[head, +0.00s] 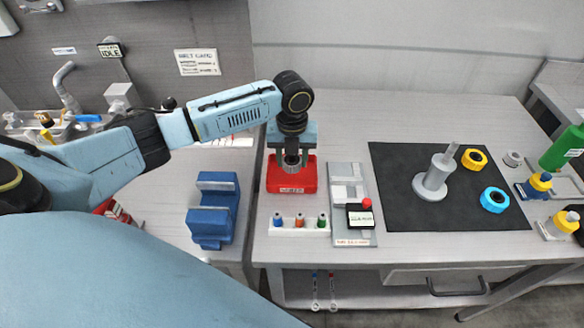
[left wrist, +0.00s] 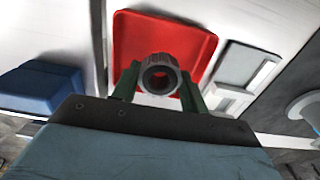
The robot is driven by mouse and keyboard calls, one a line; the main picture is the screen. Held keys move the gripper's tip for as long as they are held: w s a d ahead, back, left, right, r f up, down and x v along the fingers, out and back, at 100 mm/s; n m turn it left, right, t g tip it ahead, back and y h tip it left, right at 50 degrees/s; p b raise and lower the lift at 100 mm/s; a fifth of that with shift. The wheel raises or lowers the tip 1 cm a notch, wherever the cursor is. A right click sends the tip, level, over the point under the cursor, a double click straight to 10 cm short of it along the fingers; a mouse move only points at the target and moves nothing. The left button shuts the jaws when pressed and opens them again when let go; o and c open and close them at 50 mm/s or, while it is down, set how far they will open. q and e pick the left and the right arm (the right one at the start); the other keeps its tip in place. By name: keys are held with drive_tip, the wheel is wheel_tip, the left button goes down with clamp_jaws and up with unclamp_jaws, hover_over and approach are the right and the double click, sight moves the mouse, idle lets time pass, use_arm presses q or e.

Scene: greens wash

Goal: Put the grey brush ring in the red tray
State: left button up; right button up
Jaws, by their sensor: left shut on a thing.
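The red tray (head: 293,184) stands on the table, left of the middle in the head view. It fills the upper middle of the left wrist view (left wrist: 150,33). My left gripper (head: 291,165) is shut on the grey brush ring (left wrist: 160,74), which sits between its two fingers. The gripper and ring are over the tray in both views. I cannot tell how high the ring is above the tray floor. In the head view the gripper and wrist hide most of the ring. My right gripper is not in view.
A blue rack (head: 213,210) is left of the tray, and a white holder with small coloured bottles (head: 299,226) is in front. A grey panel (head: 350,236) is to the right. Beyond it a black mat (head: 390,160) carries a grey post (head: 437,180) and yellow and blue rings.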

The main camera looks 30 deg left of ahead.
sight(292, 177)
use_arm(q)
drive_tip(key=shift+f, duration=1.85)
drive_tip(key=shift+f, duration=0.15)
drive_tip(key=o, duration=1.1)
drive_tip(key=shift+c, duration=0.2)
wheel_tip(292, 177, up, 12)
drive_tip(key=shift+r+p, duration=0.2)
drive_tip(key=shift+p, duration=0.1)
